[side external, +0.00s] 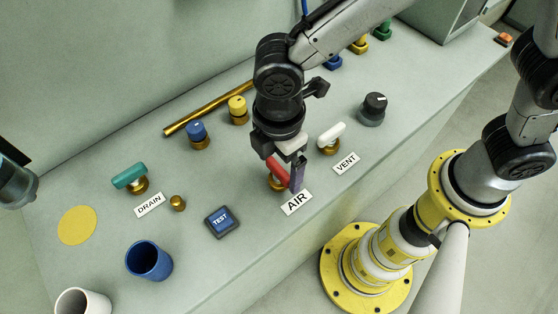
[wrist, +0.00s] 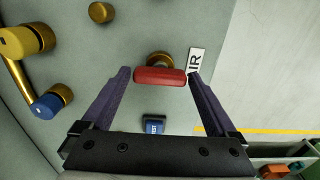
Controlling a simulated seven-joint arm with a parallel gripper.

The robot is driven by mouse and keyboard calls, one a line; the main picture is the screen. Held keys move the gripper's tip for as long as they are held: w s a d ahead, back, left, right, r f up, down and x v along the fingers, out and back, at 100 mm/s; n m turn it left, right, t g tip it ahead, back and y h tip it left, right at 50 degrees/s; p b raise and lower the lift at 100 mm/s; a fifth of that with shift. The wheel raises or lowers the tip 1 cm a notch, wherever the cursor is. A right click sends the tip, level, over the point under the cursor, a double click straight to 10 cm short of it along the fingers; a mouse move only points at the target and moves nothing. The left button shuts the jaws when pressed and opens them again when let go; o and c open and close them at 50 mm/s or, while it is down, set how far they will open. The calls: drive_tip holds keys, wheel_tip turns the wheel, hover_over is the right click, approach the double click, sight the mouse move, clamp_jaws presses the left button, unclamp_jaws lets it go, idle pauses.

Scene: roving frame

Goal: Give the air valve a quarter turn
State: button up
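The air valve has a red bar handle (side external: 278,170) on a brass base, beside the AIR label (side external: 296,203). In the wrist view the red handle (wrist: 160,77) lies crosswise between the fingertips, with its brass base (wrist: 160,59) partly hidden behind it. My gripper (side external: 287,168) is down over the handle, and one purple finger stands in front of its right end. In the wrist view my gripper (wrist: 160,75) is spread wide, with one finger by each end of the handle. Only slight gaps show there; contact is hard to tell.
The white VENT handle (side external: 332,133) is close on the right. The TEST button (side external: 221,221) and green DRAIN handle (side external: 130,175) are to the left. Blue (side external: 196,130) and yellow (side external: 237,106) knobs and a brass rail (side external: 205,110) lie behind. A blue cup (side external: 149,261) is at front left.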

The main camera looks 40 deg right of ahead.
drive_tip(key=c, duration=1)
drive_tip(key=shift+o, duration=0.2)
drive_tip(key=shift+m, duration=0.3)
drive_tip(key=m, duration=1.3)
drive_tip(key=shift+r, duration=0.1)
drive_tip(key=shift+m, duration=2.1)
drive_tip(key=o, duration=1.2)
drive_tip(key=shift+c, duration=0.2)
